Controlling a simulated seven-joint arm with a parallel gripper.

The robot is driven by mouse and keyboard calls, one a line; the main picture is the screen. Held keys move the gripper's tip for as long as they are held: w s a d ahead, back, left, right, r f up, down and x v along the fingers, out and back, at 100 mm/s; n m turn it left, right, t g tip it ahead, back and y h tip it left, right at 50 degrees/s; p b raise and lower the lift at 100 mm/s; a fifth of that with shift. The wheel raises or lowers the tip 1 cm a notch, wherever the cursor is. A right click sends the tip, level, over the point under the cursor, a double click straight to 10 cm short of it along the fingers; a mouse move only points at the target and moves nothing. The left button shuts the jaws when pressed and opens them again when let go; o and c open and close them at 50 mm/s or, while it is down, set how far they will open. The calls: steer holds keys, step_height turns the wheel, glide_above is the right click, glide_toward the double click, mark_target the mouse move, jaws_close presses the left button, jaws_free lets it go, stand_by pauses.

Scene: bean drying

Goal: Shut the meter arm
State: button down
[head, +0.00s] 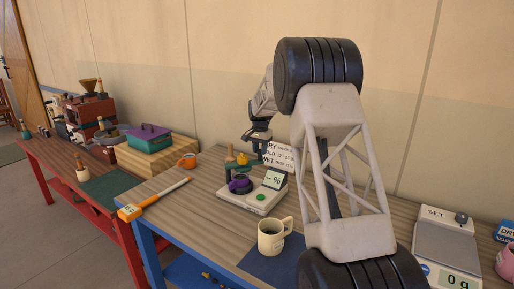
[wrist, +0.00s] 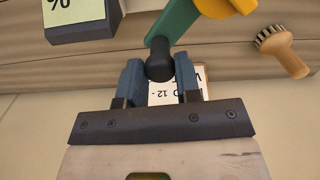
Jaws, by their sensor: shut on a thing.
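The moisture meter (head: 250,199) is a pale box on the wooden bench, with a "- %" display (head: 274,180) and a green button. A purple cup (head: 240,185) sits on its left part. The green meter arm (wrist: 175,28) with a yellow round part (wrist: 222,5) ends in a black knob (wrist: 159,62). In the head view the yellow part (head: 242,159) stands above the purple cup, so the arm looks raised. My gripper (wrist: 159,72) has its blue fingers shut on the black knob. In the head view my gripper partly hides the arm's end.
A cream mug (head: 271,240) stands on a dark blue mat (head: 270,268) in front of the meter. A printed card (head: 279,156) stands behind it. An orange-ended tool (head: 150,200) lies to the left. A scale (head: 446,245) is at right. A brush (wrist: 285,52) shows in the wrist view.

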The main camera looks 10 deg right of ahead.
steer(key=s+a+m, duration=0.4)
steer(key=s+m, duration=0.6)
steer(key=s, duration=0.1)
steer(key=shift+s, duration=0.4)
steer(key=c, duration=0.8)
jaws_free()
steer(key=shift+a, duration=0.1)
steer(key=shift+r, duration=0.15)
step_height(320, 180, up, 8)
steer(key=shift+f, duration=0.15)
